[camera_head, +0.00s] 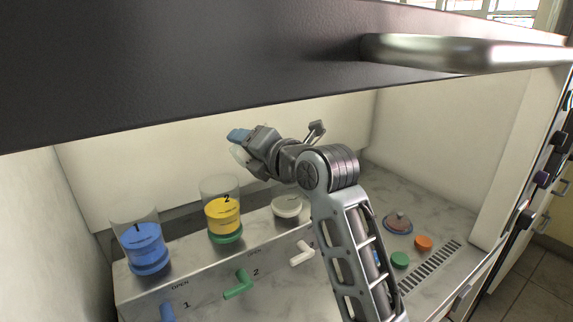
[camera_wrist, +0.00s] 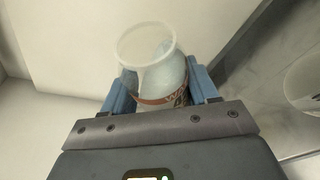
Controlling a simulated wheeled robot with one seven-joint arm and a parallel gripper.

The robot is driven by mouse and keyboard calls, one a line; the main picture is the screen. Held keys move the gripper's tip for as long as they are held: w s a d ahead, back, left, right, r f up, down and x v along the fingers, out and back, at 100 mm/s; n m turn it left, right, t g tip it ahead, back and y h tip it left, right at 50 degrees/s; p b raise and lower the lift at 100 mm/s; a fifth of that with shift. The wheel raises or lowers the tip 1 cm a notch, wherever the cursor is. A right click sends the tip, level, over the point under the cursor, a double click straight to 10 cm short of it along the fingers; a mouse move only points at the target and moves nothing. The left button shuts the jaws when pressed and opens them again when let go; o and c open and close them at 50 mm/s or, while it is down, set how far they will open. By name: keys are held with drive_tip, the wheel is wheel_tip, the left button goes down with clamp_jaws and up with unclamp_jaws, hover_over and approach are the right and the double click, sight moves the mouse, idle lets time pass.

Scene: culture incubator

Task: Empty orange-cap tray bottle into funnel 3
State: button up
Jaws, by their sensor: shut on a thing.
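My gripper (camera_head: 240,141) is raised above the row of funnels. It also shows in the wrist view (camera_wrist: 161,90), its blue fingers shut on either side of a clear bottle (camera_wrist: 155,72). The bottle has no cap on its open mouth and carries an orange-brown label, partly hidden. In the head view the bottle (camera_head: 243,157) is mostly hidden by my gripper and looks tilted. Funnel 3 appears as a white base (camera_head: 287,206) to the right of funnel 2; its number is hidden. A clear round rim (camera_wrist: 306,82) at the right of the wrist view may be that funnel.
Funnel 1 (camera_head: 147,243) holds blue and funnel 2 (camera_head: 224,214) yellow. Valve handles, blue, green (camera_head: 239,284) and white (camera_head: 301,253), stick out in front. An orange cap (camera_head: 424,243), a green cap (camera_head: 400,260) and a flask-like thing (camera_head: 398,222) lie right. The dark raised sash (camera_head: 180,75) hangs above.

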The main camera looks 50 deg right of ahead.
drive_tip(key=shift+r+m, duration=0.4)
drive_tip(key=shift+m, duration=0.2)
idle(0.3)
drive_tip(key=shift+a+f+m+t+b, duration=0.1)
drive_tip(key=shift+f+m+t+b, duration=0.4)
drive_tip(key=shift+b, duration=0.55)
drive_tip(key=shift+s+d+r+m+t+b, duration=0.2)
drive_tip(key=shift+d+r+m+t+b, duration=0.35)
drive_tip(key=shift+m, duration=0.45)
idle(0.7)
drive_tip(key=shift+s+d+r+m+t+b, duration=0.15)
drive_tip(key=shift+r+m+t+b, duration=0.4)
drive_tip(key=shift+m, duration=0.6)
drive_tip(key=shift+s+d+r+m+t+b, duration=0.15)
drive_tip(key=shift+r+m+t+b, duration=0.1)
drive_tip(key=shift+r+m, duration=0.7)
idle(1.6)
drive_tip(key=n, duration=0.1)
drive_tip(key=f+g+p, duration=0.1)
drive_tip(key=n, duration=0.1)
drive_tip(key=shift+w+a+f+n+p, duration=0.2)
drive_tip(key=shift+w+a+n+p, duration=0.05)
drive_tip(key=shift+a+n+p, duration=0.1)
drive_tip(key=shift+f+n+g, duration=0.35)
drive_tip(key=shift+f+n, duration=0.1)
drive_tip(key=shift+f, duration=0.05)
